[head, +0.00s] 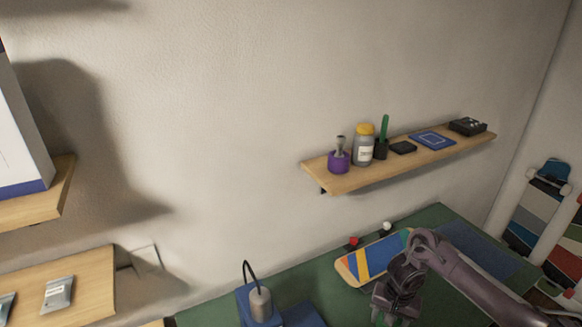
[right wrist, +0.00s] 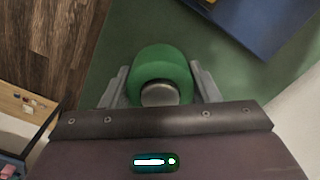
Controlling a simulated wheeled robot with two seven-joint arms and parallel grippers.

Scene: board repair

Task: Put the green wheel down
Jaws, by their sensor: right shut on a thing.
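The green wheel (right wrist: 162,68) sits between the two fingers of my right gripper (right wrist: 162,84) in the right wrist view. The fingers are shut on it from both sides, and a grey round part shows at its near side. Below it is the green mat (right wrist: 118,55); I cannot tell whether the wheel touches it. In the head view my right gripper (head: 392,306) is at the bottom, in front of the board, and a little green shows by its fingers. My left gripper is not in view.
A skateboard deck (head: 372,257) with blue, orange and yellow stripes lies on the green mat (head: 432,216). A red wheel (head: 353,242) and a white wheel (head: 387,226) are behind it. A blue block with a grey cylinder (head: 261,304) stands left. A wall shelf (head: 350,182) hangs above.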

